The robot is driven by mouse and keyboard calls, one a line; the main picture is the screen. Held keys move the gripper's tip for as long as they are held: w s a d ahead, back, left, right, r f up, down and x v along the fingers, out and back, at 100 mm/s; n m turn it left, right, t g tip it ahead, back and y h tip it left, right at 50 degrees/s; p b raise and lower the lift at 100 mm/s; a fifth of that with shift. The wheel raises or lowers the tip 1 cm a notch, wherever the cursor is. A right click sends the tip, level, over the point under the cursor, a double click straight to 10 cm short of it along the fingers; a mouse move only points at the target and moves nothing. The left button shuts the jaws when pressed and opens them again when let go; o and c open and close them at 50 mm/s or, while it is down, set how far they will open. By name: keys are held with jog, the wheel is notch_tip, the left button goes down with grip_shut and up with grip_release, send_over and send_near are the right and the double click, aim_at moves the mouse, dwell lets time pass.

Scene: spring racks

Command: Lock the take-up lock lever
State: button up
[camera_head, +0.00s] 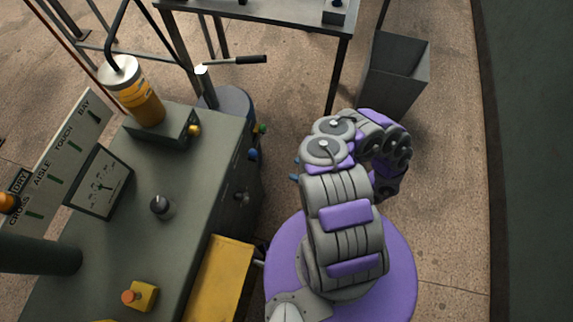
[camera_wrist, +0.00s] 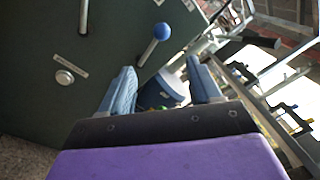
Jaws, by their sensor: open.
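The blue-knobbed lever (camera_wrist: 161,33) stands out from the dark green cabinet face in the wrist view, just beyond and above my fingertips. A small label plate lies by its base, too small to read, so I cannot confirm it is the take-up lock lever. In the head view a blue knob (camera_head: 253,154) shows on the cabinet's right side. My gripper (camera_wrist: 163,82) is open and empty, its two blue fingers apart and not touching the lever. In the head view my gripper (camera_head: 295,170) is mostly hidden behind my arm, its blue tips facing the cabinet.
The green cabinet (camera_head: 190,200) carries a gauge (camera_head: 100,184) and a yellow jar (camera_head: 140,100). A second lever (camera_wrist: 83,17) and a round button (camera_wrist: 65,76) are on its face. A metal table (camera_head: 270,12) and grey bin (camera_head: 396,75) stand behind; floor at right is clear.

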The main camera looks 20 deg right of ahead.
jog(key=shift+v, duration=0.95)
jog(key=shift+a, duration=0.1)
